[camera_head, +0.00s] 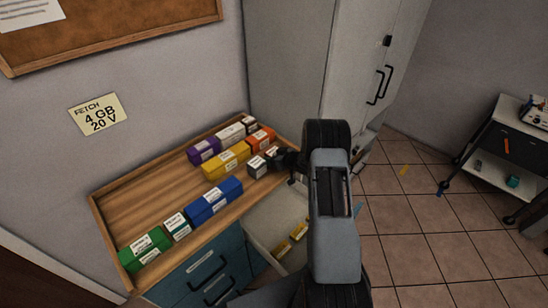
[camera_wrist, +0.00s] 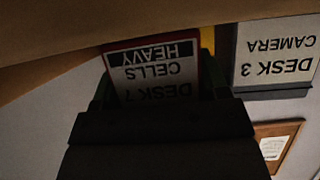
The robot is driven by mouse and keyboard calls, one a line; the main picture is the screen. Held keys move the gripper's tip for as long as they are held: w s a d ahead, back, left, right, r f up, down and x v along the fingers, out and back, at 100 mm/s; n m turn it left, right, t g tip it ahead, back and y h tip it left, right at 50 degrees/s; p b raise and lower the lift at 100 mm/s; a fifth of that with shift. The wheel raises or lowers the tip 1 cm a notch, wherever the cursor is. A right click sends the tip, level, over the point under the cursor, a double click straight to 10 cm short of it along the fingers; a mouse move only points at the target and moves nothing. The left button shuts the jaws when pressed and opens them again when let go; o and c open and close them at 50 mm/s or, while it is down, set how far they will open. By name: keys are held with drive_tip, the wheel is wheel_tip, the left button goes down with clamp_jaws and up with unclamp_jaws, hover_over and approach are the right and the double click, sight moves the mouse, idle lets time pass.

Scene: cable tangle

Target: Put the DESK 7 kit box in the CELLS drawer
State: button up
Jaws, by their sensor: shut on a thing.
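The DESK 7 kit box (camera_wrist: 152,72) shows upside down in the wrist view, its white label reading DESK 7, CELLS and HEAVY, with a red edge. My gripper (camera_wrist: 155,95) is shut on it, one finger at each side. I cannot tell whether the box is lifted. An open pale drawer (camera_head: 268,226) below the bench holds yellow items. Its label is not visible, so I cannot tell whether it is the CELLS drawer.
A DESK 3 CAMERA box (camera_wrist: 276,55) stands close beside the held box. Yellow (camera_head: 226,161), blue (camera_head: 214,201), green (camera_head: 145,249) and orange (camera_head: 261,138) boxes stand on the bench top (camera_head: 135,206). Closed blue drawers (camera_head: 205,268) are at lower left. A cabinet (camera_head: 345,60) stands behind.

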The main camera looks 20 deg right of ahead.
drive_tip(key=shift+f, duration=0.15)
drive_tip(key=o, duration=0.7)
drive_tip(key=shift+f, duration=0.1)
drive_tip(key=o, duration=0.5)
drive_tip(key=shift+c, duration=0.2)
